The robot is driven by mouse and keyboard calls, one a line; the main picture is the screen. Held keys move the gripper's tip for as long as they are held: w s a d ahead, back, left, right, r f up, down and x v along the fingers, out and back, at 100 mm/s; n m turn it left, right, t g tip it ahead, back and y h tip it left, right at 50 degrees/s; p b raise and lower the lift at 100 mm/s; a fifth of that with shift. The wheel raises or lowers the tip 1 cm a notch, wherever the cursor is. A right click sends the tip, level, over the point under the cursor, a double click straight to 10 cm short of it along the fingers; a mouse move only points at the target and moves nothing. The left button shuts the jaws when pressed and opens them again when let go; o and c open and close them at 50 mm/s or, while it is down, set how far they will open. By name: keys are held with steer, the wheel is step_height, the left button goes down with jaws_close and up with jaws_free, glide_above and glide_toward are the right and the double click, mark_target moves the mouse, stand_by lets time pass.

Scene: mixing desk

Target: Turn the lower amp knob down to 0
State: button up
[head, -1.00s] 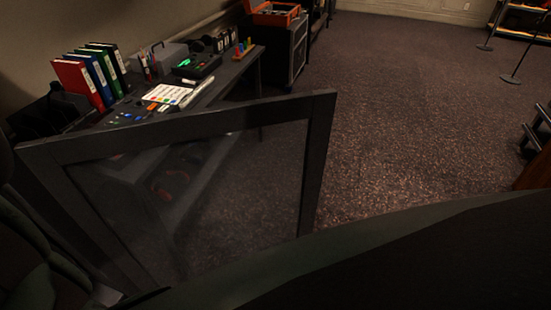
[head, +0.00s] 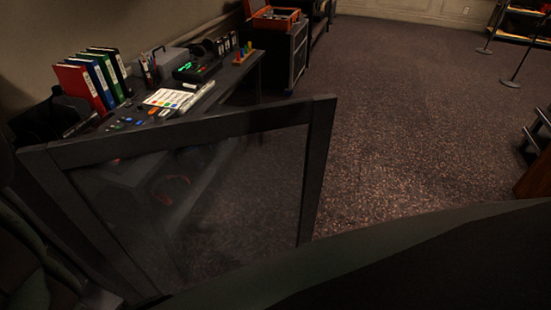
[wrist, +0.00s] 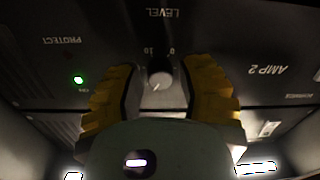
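The amp knob (wrist: 159,75) is a small dark round knob with a pale pointer mark, on a dark panel. The panel's lettering appears upside down in the wrist view: LEVEL, 0 and 10 above the knob, and AMP 2 to the right. The pale mark points toward the lower left of the picture. My gripper (wrist: 160,82) has ridged yellow fingers, one on each side of the knob. A gap shows between each finger and the knob, so it is open around it. The knob and gripper are not visible in the head view.
In the head view a dark-framed see-through panel (head: 190,135) stands close in front. Behind it is a desk with binders (head: 85,85) and a colour-marked sheet (head: 165,98). Open carpet (head: 420,130) lies to the right.

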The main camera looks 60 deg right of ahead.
jaws_close()
steer(key=shift+n, duration=0.4)
steer(key=n+h+b, duration=0.1)
steer(key=n+b, duration=0.3)
steer(key=n, duration=1.3)
steer(key=n+b, duration=0.5)
steer(key=n, duration=1.2)
steer(key=shift+s+a+r+t+h, duration=0.1)
steer(key=shift+a+r+t+h, duration=0.1)
steer(key=shift+t+h, duration=0.15)
steer(key=shift+d+f, duration=0.1)
